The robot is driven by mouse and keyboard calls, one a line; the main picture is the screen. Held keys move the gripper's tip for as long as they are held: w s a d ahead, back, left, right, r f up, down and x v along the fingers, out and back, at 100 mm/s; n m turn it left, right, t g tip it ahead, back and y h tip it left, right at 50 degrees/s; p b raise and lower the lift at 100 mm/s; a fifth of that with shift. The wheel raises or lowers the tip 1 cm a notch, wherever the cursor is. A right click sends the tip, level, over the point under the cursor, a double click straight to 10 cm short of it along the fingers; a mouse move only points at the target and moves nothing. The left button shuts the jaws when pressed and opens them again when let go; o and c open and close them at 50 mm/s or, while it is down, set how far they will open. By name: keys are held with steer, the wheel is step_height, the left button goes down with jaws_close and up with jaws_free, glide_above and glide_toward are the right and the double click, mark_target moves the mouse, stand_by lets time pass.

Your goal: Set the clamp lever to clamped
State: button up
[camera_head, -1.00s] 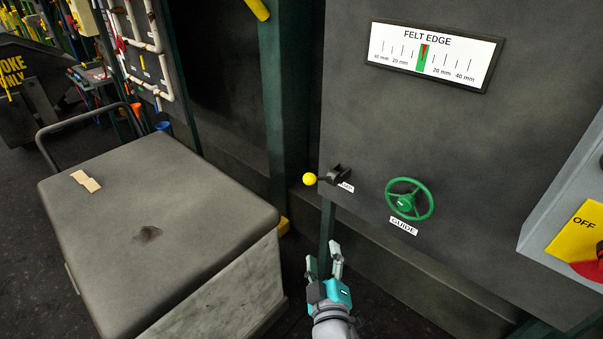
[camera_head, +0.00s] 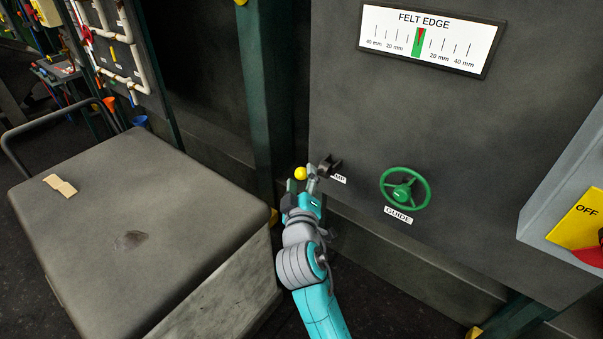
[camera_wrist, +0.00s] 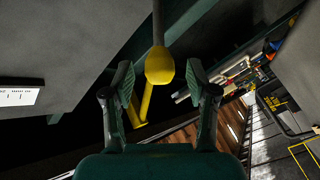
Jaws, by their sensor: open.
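The clamp lever is a dark bar with a yellow ball knob (camera_head: 300,173), sticking out to the left from a dark bracket (camera_head: 329,165) on the grey panel. A small white label beside the bracket is partly covered and I cannot read it in full. My gripper (camera_head: 302,186) is open, just below the knob in the head view. In the wrist view the yellow knob (camera_wrist: 159,66) shows between and just beyond the fingertips of my gripper (camera_wrist: 159,80), with the dark lever rod above it. I cannot tell whether a finger touches it.
A green handwheel (camera_head: 405,188) marked GUIDE is right of the lever. A FELT EDGE gauge (camera_head: 430,40) is above, its red pointer over the green band. A grey box with a yellow OFF plate (camera_head: 580,218) is far right. A grey-topped cart (camera_head: 120,200) stands left.

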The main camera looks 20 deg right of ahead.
steer(key=shift+x, duration=1.25)
jaws_close()
